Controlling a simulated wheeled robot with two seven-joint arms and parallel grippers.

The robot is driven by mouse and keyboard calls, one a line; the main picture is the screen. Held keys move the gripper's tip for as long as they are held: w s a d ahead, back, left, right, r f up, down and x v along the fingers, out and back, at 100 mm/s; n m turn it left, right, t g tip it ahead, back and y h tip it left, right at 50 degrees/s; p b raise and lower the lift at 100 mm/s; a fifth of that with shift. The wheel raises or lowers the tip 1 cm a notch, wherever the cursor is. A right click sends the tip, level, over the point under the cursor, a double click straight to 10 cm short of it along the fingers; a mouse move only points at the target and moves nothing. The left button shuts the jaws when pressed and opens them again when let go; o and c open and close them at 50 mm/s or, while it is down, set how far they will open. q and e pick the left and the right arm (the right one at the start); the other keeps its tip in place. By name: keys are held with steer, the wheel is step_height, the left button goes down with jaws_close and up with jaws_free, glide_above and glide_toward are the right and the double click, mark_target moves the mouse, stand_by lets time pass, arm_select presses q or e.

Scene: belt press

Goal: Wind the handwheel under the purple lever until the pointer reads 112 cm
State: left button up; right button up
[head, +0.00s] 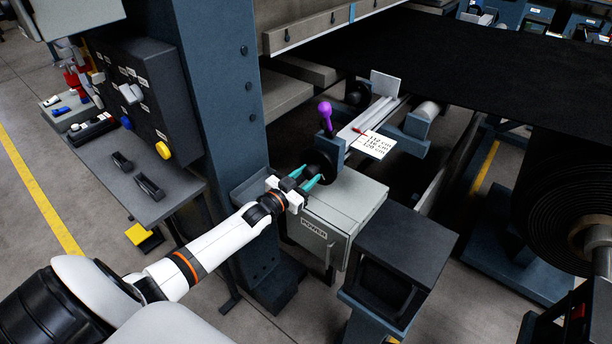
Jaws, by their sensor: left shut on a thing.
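The purple lever (325,112) stands upright on the press, beyond my left gripper. The black handwheel (320,164) sits below it, partly hidden by the gripper. My left gripper (313,181), with teal fingertips, is shut at the handwheel's near edge. The scale card (374,144) right of the lever carries cm markings, with 112 cm on the top line. A small red pointer (358,129) lies near the card's upper left corner; its exact reading is too small to tell. My right gripper is not in view.
A grey box labelled POWER (335,208) stands just below the handwheel, with a dark stand (400,245) at its right. A blue column (222,100) rises left of the wheel. A black belt (480,60) and its roll (570,205) fill the right.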

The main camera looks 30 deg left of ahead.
arm_select(q)
steer(key=shift+f+n, duration=0.1)
steer(key=shift+n, duration=0.5)
steer(key=o, duration=1)
steer(key=shift+s+a+b, duration=0.2)
steer(key=shift+s+b, duration=0.05)
steer(key=shift+s, duration=1.75)
steer(key=shift+s+a+b, duration=0.25)
steer(key=shift+s+b, duration=0.05)
steer(key=shift+s, duration=1.7)
steer(key=shift+s+a+b, duration=0.2)
steer(key=shift+s+b, duration=0.05)
steer(key=shift+s, duration=1.75)
